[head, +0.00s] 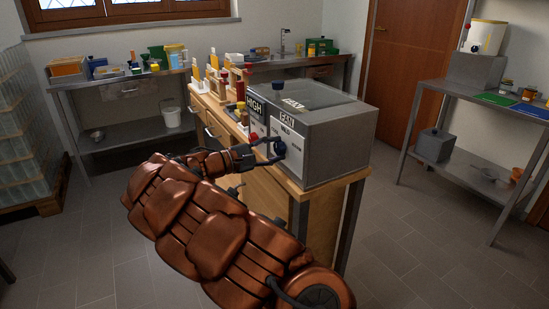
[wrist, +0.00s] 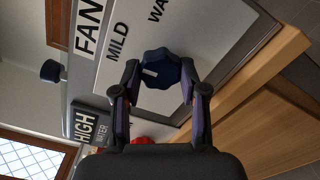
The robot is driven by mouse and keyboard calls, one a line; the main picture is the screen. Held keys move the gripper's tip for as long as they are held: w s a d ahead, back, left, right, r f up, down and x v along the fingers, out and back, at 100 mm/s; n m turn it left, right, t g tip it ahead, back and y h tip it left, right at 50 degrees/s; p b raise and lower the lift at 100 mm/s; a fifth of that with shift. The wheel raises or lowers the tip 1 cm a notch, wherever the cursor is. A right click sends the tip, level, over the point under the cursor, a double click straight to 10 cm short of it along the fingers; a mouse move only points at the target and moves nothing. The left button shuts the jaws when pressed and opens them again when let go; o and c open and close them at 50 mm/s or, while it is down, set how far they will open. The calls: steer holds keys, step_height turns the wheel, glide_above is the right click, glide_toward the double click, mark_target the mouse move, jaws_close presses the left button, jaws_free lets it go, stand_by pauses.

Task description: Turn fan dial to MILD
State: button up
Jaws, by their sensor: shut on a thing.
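The fan dial (head: 279,148) is a dark blue lobed knob on the white front plate of a grey box (head: 330,140). In the wrist view the fan dial (wrist: 163,68) sits between my fingertips, with a short white mark on its face toward the left. Which label the mark meets is hard to tell.
A HIGH label (wrist: 85,127) and a red knob (wrist: 142,141) are beside the fan plate. Another dark blue knob (head: 278,85) stands on the box's top. The box rests on a wooden bench (head: 320,195). Open floor (head: 420,250) lies to the right.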

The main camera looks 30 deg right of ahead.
steer(key=shift+m, duration=0.3)
stand_by(0.4)
steer(key=o, duration=1.1)
steer(key=shift+o, duration=0.2)
steer(key=shift+a, duration=0.15)
steer(key=w+a, duration=0.1)
steer(key=a, duration=1)
steer(key=shift+a, duration=0.4)
